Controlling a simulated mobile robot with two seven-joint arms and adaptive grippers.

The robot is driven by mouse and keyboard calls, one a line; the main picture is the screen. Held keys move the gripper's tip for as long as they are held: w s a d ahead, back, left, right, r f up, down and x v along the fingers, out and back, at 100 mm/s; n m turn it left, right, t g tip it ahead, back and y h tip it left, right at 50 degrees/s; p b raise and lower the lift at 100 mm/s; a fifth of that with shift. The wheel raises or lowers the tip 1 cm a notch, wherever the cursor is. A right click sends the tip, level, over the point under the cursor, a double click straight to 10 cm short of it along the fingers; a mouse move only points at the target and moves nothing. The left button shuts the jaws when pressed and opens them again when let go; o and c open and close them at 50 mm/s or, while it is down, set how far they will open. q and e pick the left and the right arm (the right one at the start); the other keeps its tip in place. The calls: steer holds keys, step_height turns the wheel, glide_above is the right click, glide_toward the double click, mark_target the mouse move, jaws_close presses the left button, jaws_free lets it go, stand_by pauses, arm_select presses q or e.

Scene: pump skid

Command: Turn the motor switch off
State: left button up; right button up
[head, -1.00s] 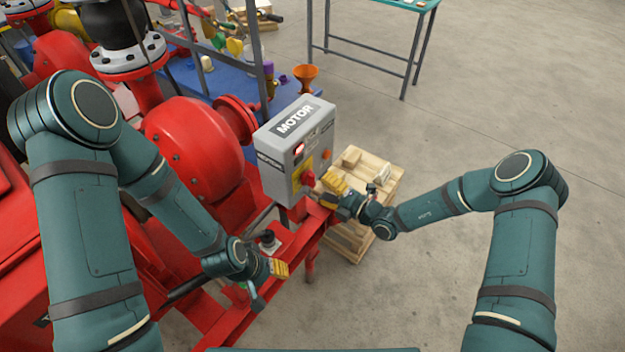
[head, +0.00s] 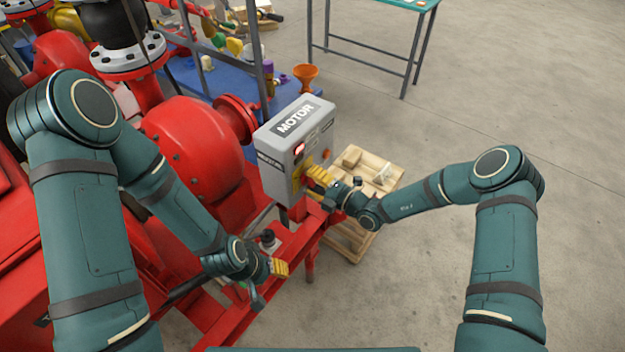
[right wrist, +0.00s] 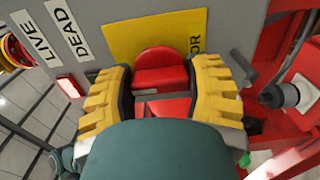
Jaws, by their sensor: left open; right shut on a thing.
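The grey motor box (head: 290,140) carries a MOTOR label and stands on the red skid. In the right wrist view its red switch handle (right wrist: 160,70) sits on a yellow plate (right wrist: 130,38), between the yellow finger pads. My right gripper (head: 314,180) is at the box front, shut on the red switch; it also shows in the right wrist view (right wrist: 160,88). In the head view the gripper hides the switch. My left gripper (head: 280,268) is open and empty, low over the red skid rail, apart from the box.
LIVE and DEAD labels (right wrist: 68,33) and a lit red lamp (right wrist: 70,87) show on the box face. A wooden pallet (head: 385,160) lies on the floor behind my right gripper. A red pump housing (head: 195,150) stands left of the box. The floor at right is clear.

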steer(key=shift+n, duration=0.3)
steer(key=n, duration=0.4)
steer(key=n+p, duration=0.1)
steer(key=n, duration=0.8)
steer(key=shift+f+n+p, duration=0.1)
steer(key=shift+n+p, duration=0.35)
steer(key=shift+n, duration=1.65)
steer(key=o, duration=0.9)
